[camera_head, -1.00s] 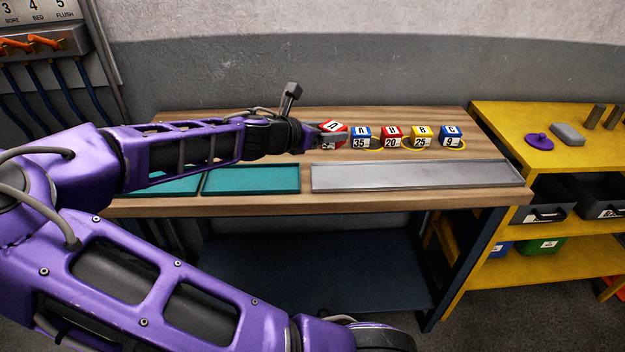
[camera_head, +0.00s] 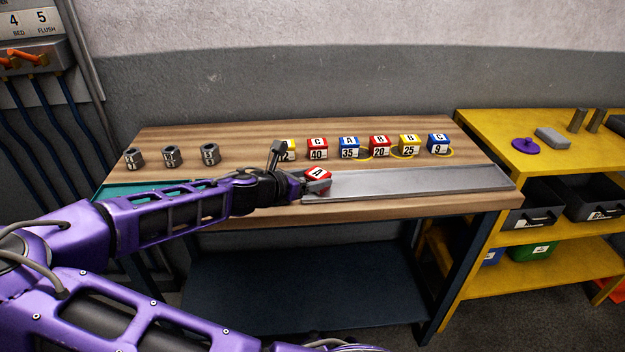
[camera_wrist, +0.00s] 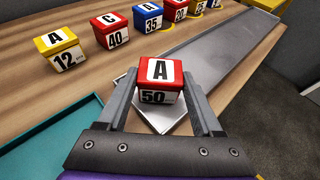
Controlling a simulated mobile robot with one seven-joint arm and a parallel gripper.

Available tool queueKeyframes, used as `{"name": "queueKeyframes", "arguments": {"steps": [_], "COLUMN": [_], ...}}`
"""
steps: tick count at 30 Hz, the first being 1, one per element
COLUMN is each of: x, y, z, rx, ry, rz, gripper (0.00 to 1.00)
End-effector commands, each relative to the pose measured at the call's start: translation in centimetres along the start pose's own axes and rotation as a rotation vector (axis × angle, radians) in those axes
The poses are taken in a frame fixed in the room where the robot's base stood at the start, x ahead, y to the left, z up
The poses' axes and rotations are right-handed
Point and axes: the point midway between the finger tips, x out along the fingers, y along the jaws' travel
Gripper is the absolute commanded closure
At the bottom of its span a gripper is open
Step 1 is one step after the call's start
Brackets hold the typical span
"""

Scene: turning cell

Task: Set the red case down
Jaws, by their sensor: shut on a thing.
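The red case (camera_head: 318,174) bears the letter A on top; in the wrist view the same red case (camera_wrist: 160,80) also shows 50 on its front. My gripper (camera_head: 312,184) is shut on it, with one finger on each side in the wrist view (camera_wrist: 162,92). The case is over the left end of the long grey metal tray (camera_head: 420,180). I cannot tell whether its base touches the tray. The tray also shows in the wrist view (camera_wrist: 222,50), running away to the upper right.
A row of yellow, red and blue cases stands behind the tray, including a red C 40 case (camera_head: 317,148) and a yellow A 12 case (camera_wrist: 60,50). A teal tray (camera_head: 118,189) lies left. The tray's right part is clear.

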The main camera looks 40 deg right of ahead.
Motion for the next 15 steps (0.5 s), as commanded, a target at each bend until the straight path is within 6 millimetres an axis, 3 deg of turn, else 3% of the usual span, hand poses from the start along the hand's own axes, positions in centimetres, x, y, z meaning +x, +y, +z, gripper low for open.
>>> {"name": "queueKeyframes", "arguments": {"steps": [8,9,13,15], "x": [0.08,0.06,0.05,0.05], "y": [0.00,0.01,0.01,0.01], "z": [-0.15,-0.13,-0.12,-0.11], "rx": [0.001,0.001,0.001,0.001], "ry": [-0.001,0.000,0.000,0.000], "rz": [0.000,0.000,0.000,0.000], "gripper": [0.98,0.28,0.04,0.03]}}
